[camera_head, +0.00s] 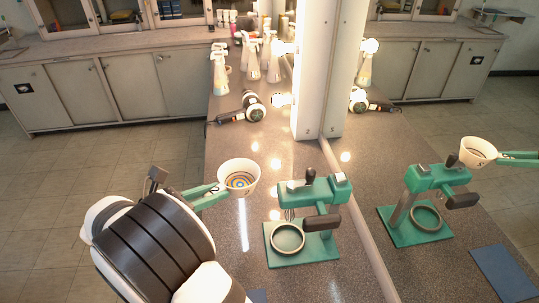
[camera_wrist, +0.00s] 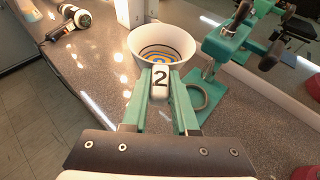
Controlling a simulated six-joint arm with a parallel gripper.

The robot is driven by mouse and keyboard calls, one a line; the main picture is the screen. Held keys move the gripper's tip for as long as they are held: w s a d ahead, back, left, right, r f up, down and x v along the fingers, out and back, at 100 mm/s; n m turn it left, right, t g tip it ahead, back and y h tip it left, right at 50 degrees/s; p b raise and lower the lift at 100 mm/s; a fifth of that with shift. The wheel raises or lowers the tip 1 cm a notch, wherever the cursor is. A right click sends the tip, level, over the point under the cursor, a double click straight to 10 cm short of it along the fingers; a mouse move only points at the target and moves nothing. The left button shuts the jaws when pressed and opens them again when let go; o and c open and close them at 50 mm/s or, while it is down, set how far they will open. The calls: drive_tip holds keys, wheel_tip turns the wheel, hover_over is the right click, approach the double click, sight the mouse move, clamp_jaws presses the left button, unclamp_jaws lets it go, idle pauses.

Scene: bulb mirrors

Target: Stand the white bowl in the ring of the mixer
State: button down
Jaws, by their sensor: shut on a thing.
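The white bowl (camera_head: 252,185), with coloured rings inside, is held up above the counter, left of the mixer. My gripper (camera_head: 219,189) is shut on it from the left. In the wrist view the bowl (camera_wrist: 135,43) looks roughly upright, and my gripper (camera_wrist: 161,82) has its green fingers on either side of a white tab marked 2. The green mixer (camera_head: 322,190) stands on the counter; its empty ring (camera_head: 275,241) sits low over the green base, left of the column. The ring (camera_wrist: 204,104) also shows in the wrist view, partly hidden by a finger.
A wall mirror (camera_head: 355,215) behind the mixer repeats the mixer and bowl. A white post (camera_head: 318,70) stands at the mirror. A hair dryer (camera_head: 252,106) and several spray bottles (camera_head: 253,62) are farther back. The counter between bowl and hair dryer is clear.

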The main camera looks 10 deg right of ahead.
drive_tip(key=s+a+f+m+g, duration=0.1)
drive_tip(key=s+a+f, duration=0.1)
drive_tip(key=s+f, duration=0.1)
drive_tip(key=s+a+f+m+g+h, duration=0.1)
drive_tip(key=s+a+f, duration=0.1)
drive_tip(key=s+f, duration=0.2)
drive_tip(key=s+a+f+m+g+h, duration=0.1)
drive_tip(key=s+a+f, duration=0.1)
drive_tip(key=f, duration=0.4)
drive_tip(key=shift+s+f+m, duration=0.25)
drive_tip(key=shift+s+m, duration=0.05)
drive_tip(key=shift+s, duration=0.35)
drive_tip(key=shift+g, duration=0.4)
drive_tip(key=w+d, duration=0.2)
drive_tip(key=d, duration=0.3)
drive_tip(key=w+d, duration=0.2)
drive_tip(key=d, duration=0.3)
drive_tip(key=w+d, duration=0.2)
drive_tip(key=d, duration=0.3)
drive_tip(key=shift+w+d+f, duration=0.1)
drive_tip(key=shift+d, duration=0.05)
drive_tip(key=f, duration=0.1)
drive_tip(key=d+f, duration=0.1)
drive_tip(key=f, duration=0.1)
drive_tip(key=shift+w, duration=0.15)
drive_tip(key=shift+f, duration=0.25)
drive_tip(key=c, duration=0.7)
unclamp_jaws()
drive_tip(key=shift+f, duration=0.15)
